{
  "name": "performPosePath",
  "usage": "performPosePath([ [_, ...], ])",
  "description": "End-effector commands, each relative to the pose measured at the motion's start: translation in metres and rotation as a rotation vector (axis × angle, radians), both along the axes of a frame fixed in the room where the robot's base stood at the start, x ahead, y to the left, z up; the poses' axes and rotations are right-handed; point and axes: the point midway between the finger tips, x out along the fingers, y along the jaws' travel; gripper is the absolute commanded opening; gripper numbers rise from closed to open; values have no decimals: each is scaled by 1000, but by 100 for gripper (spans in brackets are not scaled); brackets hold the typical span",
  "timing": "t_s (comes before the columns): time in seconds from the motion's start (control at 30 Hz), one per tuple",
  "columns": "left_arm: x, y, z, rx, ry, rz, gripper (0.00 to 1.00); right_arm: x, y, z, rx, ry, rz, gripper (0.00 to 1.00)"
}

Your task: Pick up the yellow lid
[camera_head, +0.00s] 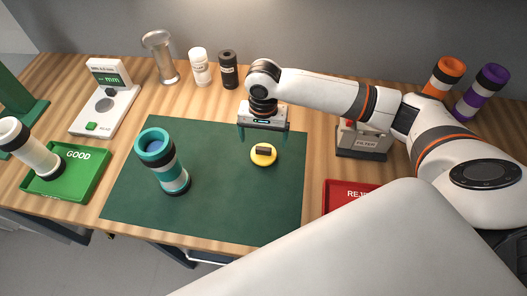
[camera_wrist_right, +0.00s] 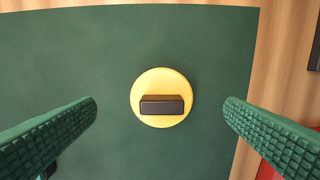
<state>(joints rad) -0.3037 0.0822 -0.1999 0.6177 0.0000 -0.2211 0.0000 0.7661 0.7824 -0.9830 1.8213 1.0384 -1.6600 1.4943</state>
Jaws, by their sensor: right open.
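The yellow lid (camera_head: 263,155) lies flat on the green mat (camera_head: 225,205), round, with a dark block-shaped handle on top. It also shows in the right wrist view (camera_wrist_right: 162,80), between the two fingers and a little ahead of their tips. My right gripper (camera_head: 262,137) is open and empty, above and slightly behind the lid. Its green ridged fingers stand wide apart on either side of the lid in the right wrist view (camera_wrist_right: 160,112), not touching it. My left gripper is not in view.
A teal tube (camera_head: 162,163) stands on the mat, left of the lid. A green GOOD tray (camera_head: 92,185) with a white tube (camera_head: 30,150) is at left. A red reject tray (camera_head: 338,197) and a filter box (camera_head: 362,143) are at right. Bottles (camera_head: 200,68) stand behind.

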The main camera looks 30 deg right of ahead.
Motion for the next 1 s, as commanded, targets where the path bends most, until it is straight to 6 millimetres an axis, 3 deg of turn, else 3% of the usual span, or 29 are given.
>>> performPosePath([
  [0.3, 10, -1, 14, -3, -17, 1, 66, -8, 3, -42, 0, 2, 0, 93],
  [0.6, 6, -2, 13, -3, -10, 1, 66, -7, 3, -50, -1, 1, 1, 93],
  [0.67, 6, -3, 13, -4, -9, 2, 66, -7, 3, -50, -1, 1, 1, 86],
  [0.9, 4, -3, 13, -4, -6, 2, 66, -7, 3, -50, -1, 1, 1, 47],
  [1.0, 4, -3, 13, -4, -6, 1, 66, -7, 3, -50, -1, 1, 1, 44],
])
